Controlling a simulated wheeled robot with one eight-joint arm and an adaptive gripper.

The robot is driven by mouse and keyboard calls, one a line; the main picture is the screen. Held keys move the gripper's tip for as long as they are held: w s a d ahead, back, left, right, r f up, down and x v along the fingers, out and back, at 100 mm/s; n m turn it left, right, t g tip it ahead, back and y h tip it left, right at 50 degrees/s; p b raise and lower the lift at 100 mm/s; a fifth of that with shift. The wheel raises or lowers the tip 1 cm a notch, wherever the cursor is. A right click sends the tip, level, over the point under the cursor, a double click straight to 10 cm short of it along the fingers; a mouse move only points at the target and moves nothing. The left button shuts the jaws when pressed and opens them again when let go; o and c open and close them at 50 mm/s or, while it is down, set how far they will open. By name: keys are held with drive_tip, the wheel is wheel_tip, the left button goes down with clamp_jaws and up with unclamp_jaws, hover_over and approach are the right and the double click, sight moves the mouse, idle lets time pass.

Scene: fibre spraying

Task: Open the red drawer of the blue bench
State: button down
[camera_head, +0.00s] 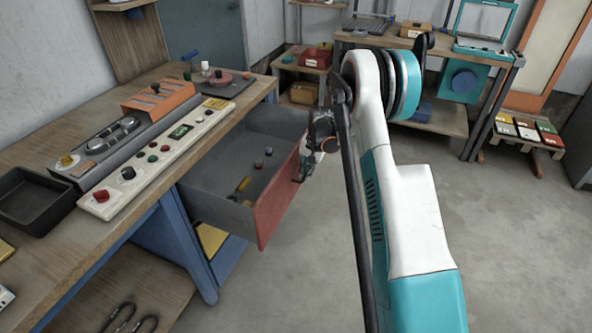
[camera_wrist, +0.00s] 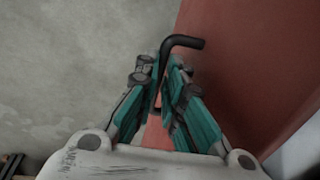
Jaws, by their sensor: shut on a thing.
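The red drawer front (camera_head: 277,203) is pulled well out from under the blue bench (camera_head: 174,243). Its grey box (camera_head: 215,173) stands open and holds a few small things. In the wrist view the red front (camera_wrist: 245,60) fills the right side, with a black bent handle (camera_wrist: 184,43) on it. My gripper (camera_head: 304,170) is at the outer face of the drawer front. In the wrist view my gripper (camera_wrist: 168,85) has its teal fingers closed around the handle. Part of the handle is hidden between the fingers.
The bench top (camera_head: 30,150) carries a control panel (camera_head: 155,160), a black tray (camera_head: 35,200) and an orange box (camera_head: 160,97). A second table (camera_head: 440,57) with a teal frame stands at the back right. Grey floor (camera_head: 300,290) is clear in front of the drawer.

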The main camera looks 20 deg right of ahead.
drive_tip(key=shift+s+d, duration=0.5)
drive_tip(key=c, duration=1.7)
unclamp_jaws()
drive_tip(key=r, duration=0.4)
drive_tip(key=s+d+r, duration=0.1)
drive_tip(key=r, duration=0.6)
drive_tip(key=shift+s+d+r, duration=0.25)
drive_tip(key=shift+r, duration=0.15)
